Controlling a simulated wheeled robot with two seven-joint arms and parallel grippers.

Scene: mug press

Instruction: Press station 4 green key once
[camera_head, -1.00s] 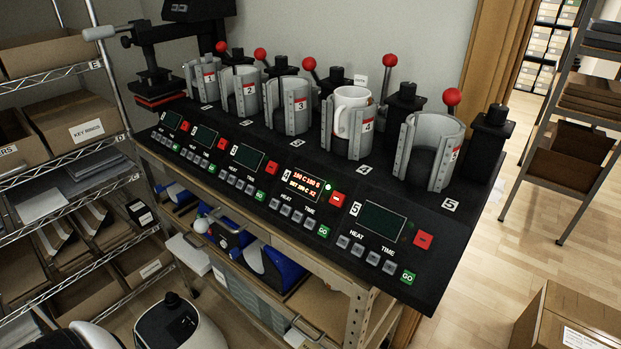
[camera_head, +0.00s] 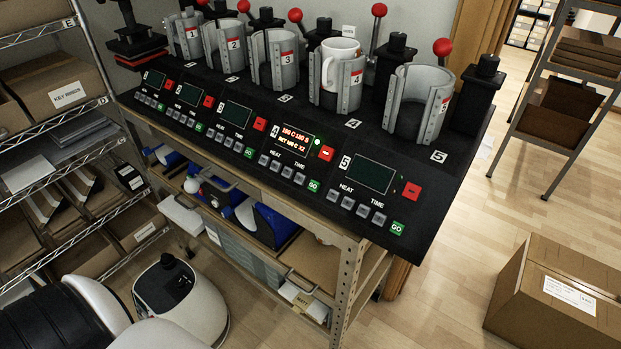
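The station 4 green GO key (camera_head: 314,185) is at the lower right of the station 4 panel, below the red minus key (camera_head: 326,153). The station 4 display (camera_head: 295,140) is lit with red and yellow text, too small to read surely. A green light (camera_head: 317,142) glows beside it. A white mug (camera_head: 337,63) stands in the station 4 clamp (camera_head: 349,93). Neither gripper is in view; only white and black parts of mine show at the lower left. Nothing covers the green key.
Station 5's green key (camera_head: 397,228) and dark display (camera_head: 370,173) are to the right. Stations 1 to 3 also have dark displays. A wire shelf (camera_head: 75,155) stands at the left. A cardboard box (camera_head: 545,295) is on the floor at right.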

